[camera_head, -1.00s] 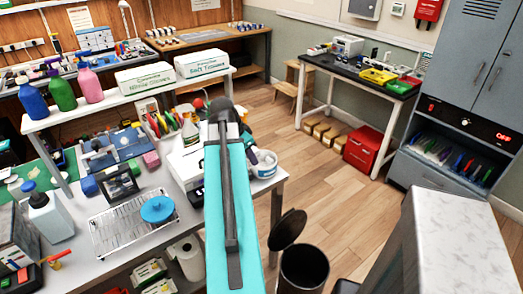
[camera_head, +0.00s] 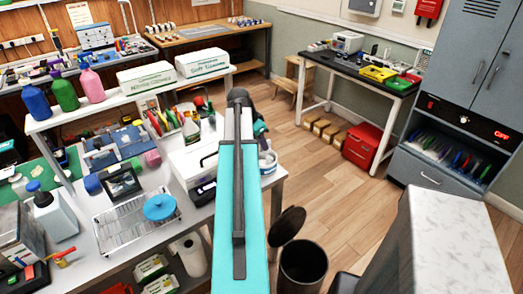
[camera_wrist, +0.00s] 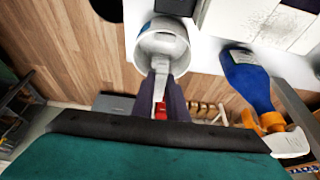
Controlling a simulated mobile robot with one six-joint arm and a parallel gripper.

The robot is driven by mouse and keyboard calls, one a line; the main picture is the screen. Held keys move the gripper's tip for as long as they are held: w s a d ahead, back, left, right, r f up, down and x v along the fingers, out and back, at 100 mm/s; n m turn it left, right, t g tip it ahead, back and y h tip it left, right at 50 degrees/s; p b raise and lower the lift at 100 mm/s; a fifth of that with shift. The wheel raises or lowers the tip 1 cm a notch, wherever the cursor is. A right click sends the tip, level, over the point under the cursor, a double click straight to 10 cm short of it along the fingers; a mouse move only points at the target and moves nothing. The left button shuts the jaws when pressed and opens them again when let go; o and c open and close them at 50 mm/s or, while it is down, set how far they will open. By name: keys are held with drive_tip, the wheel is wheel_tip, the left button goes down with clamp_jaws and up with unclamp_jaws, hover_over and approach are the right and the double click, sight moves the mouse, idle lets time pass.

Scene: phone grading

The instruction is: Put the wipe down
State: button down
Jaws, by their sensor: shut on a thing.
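In the wrist view the two dark fingers of my gripper (camera_wrist: 168,92) are shut on a narrow white wipe (camera_wrist: 160,82), which sticks out past the fingertips. A white round tub (camera_wrist: 163,45) with an open-looking top appears just beyond the wipe; I cannot tell whether they touch. In the head view the tub (camera_head: 268,163) stands at the right end of the white bench (camera_head: 262,188). There my arm covers most of the gripper, and the wipe is not visible.
A blue spray bottle (camera_wrist: 247,80) with an orange head is right of the fingers in the wrist view. In the head view a dark bin (camera_head: 303,268) stands on the floor.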

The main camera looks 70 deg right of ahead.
sight(262, 152)
drive_tip(key=shift+f+p, duration=0.7)
drive_tip(key=shift+f, duration=1.05)
drive_tip(key=shift+f+b, duration=0.4)
drive_tip(key=shift+f, duration=0.2)
drive_tip(key=c, duration=1.7)
unclamp_jaws()
drive_tip(key=shift+c, duration=0.2)
drive_tip(key=shift+r, duration=0.1)
drive_tip(key=shift+r+p, duration=0.4)
drive_tip(key=shift+r, duration=0.3)
drive_tip(key=b+v, duration=0.2)
drive_tip(key=v, duration=0.9)
drive_tip(key=shift+a+r, duration=0.25)
